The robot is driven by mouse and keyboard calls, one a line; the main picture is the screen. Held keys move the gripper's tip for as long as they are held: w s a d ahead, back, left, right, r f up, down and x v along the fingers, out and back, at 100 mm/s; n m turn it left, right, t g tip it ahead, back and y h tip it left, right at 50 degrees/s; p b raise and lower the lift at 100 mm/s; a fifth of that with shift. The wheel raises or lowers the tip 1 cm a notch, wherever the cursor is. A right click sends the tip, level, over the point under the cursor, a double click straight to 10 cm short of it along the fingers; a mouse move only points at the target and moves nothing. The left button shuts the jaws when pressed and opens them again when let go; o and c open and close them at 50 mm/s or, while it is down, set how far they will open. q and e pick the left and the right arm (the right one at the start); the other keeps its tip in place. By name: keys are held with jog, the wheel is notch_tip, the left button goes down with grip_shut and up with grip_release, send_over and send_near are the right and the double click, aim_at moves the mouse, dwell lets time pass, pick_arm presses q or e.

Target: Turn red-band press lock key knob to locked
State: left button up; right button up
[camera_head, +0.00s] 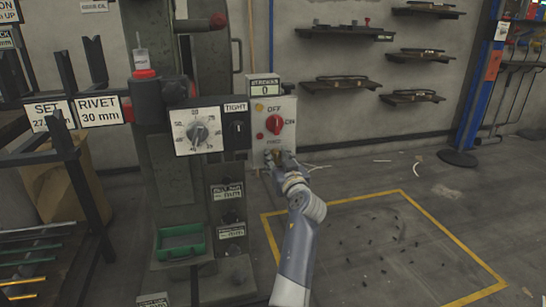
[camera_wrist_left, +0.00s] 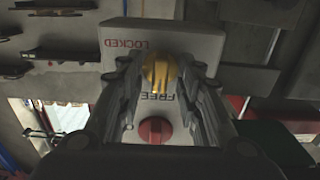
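The press (camera_head: 160,150) has a red band (camera_head: 144,74) near its top. Its light control box (camera_head: 287,103) carries a red OFF/ON knob (camera_head: 274,124). My left gripper (camera_head: 274,158) is at the lower part of this box and hides the key knob in the head view. In the left wrist view the yellow key knob (camera_wrist_left: 159,72) sits between my fingertips, below the upside-down LOCKED label (camera_wrist_left: 126,43) and above the FREE label (camera_wrist_left: 157,96). The fingers are close on both sides; I cannot tell whether they grip it. My right gripper is not in view.
A dial box (camera_head: 197,131) and a TIGHT switch (camera_head: 237,130) are left of the control box. A green tray (camera_head: 180,243) is lower on the press. Wall shelves (camera_head: 335,83) hang at the back. A yellow-outlined floor area (camera_head: 380,240) is at the right.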

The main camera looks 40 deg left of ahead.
pick_arm(q)
grip_shut()
